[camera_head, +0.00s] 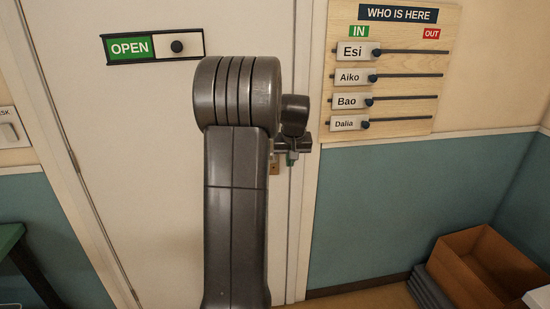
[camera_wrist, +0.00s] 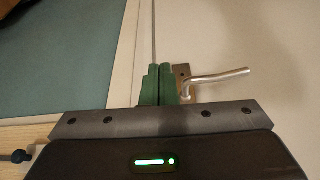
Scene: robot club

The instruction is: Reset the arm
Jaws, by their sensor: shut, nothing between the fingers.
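My gripper (camera_wrist: 159,84) shows in the wrist view with its two green fingers together and nothing between them. It is in front of the door's edge, beside a silver lever handle (camera_wrist: 222,76). I cannot tell whether the fingers touch the door or its frame. In the head view my arm stands upright in front of the white door (camera_head: 120,150) and hides its middle and most of the handle.
A green OPEN slide sign (camera_head: 130,48) is on the door. A wooden "WHO IS HERE" board (camera_head: 385,122) with name sliders hangs right of the door; all the name tags sit at the left, under IN. A cardboard box (camera_head: 460,285) is on the floor at the lower right. A green table edge (camera_head: 10,240) is at the left.

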